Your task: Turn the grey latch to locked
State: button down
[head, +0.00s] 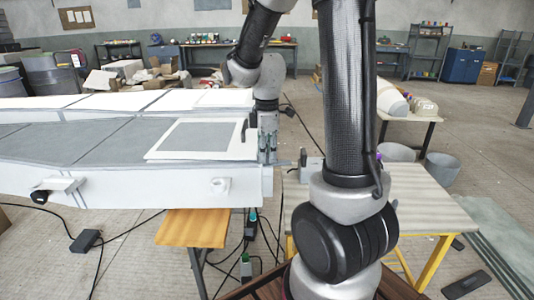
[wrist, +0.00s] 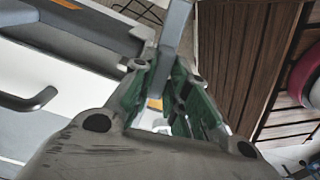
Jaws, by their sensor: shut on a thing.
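The grey latch (wrist: 176,32) shows in the wrist view as a straight flat bar running from the top edge down between my fingers. My gripper (wrist: 164,85) is shut on this bar, with green-lined fingers on either side of it. In the head view my gripper (head: 267,150) points down at the right end of the long white and grey mould (head: 100,182). There the latch is mostly hidden behind the fingers, and I cannot tell its angle or its pivot.
A dark curved handle (wrist: 32,100) stands out beside my gripper in the wrist view. A wooden-topped table (head: 430,205) stands right of the mould, and a small wooden stand (head: 192,228) is below it. Cables lie on the floor.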

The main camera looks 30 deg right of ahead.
jog(key=shift+n, duration=0.7)
jog(key=c, duration=1.4)
grip_release()
notch_tip(320, 180, up, 12)
jog(key=shift+r, duration=0.1)
jog(key=shift+c, duration=0.4)
